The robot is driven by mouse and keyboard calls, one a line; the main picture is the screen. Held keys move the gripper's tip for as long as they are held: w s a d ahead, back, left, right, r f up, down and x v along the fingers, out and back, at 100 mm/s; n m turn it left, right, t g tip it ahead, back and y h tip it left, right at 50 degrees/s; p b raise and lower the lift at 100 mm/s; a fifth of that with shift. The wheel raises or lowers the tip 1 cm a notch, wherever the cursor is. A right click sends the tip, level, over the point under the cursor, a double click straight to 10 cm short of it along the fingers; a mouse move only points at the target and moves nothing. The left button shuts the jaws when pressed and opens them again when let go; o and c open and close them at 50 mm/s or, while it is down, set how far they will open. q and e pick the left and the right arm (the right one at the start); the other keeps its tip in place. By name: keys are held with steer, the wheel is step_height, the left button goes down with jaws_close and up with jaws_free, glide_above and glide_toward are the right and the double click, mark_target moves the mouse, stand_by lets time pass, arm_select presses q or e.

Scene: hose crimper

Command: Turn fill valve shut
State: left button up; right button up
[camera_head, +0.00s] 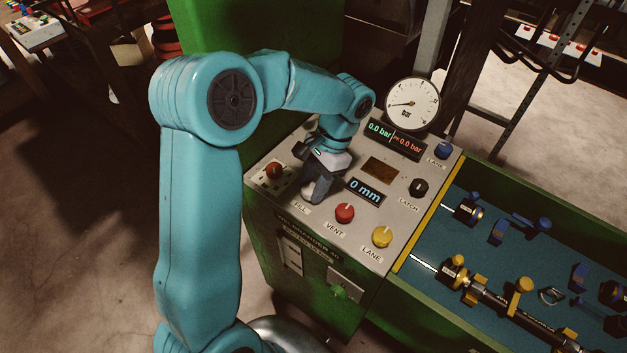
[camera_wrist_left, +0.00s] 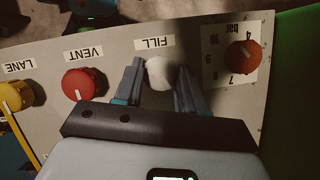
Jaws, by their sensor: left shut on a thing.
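The fill valve is a pale, rounded knob (camera_wrist_left: 159,73) beside the FILL label on the grey panel (camera_wrist_left: 120,45). My left gripper (camera_wrist_left: 158,70) has one finger on each side of this knob and is shut on it. The knob's pointer or turn angle cannot be made out. My right gripper is in neither view.
A red VENT knob (camera_head: 344,212) and a yellow LANE knob (camera_head: 382,236) sit close by. A red knob (camera_head: 274,170) on a dial plate is on the other side. A gauge (camera_head: 412,104) stands behind. A blue-lined tray (camera_head: 470,230) holds fittings on the right.

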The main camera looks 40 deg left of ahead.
arm_select(q)
steer(key=n, duration=0.2)
steer(key=n+h, duration=0.1)
steer(key=n, duration=0.1)
steer(key=n+h, duration=0.1)
steer(key=n, duration=0.1)
steer(key=shift+a+p, duration=0.25)
steer(key=shift+p, duration=0.05)
steer(key=n+t+h, duration=0.1)
steer(key=n, duration=0.2)
steer(key=n+h, duration=0.1)
steer(key=n, duration=0.2)
steer(key=shift+s+a+t, duration=0.1)
steer(key=shift+s+t, duration=0.05)
steer(key=shift+t, duration=0.25)
steer(key=shift+n, duration=0.3)
steer(key=o, duration=1)
steer(key=shift+o, duration=0.2)
steer(key=p+v, duration=0.1)
steer(key=v, duration=1.5)
steer(key=shift+a, duration=0.25)
steer(key=shift+r, duration=0.15)
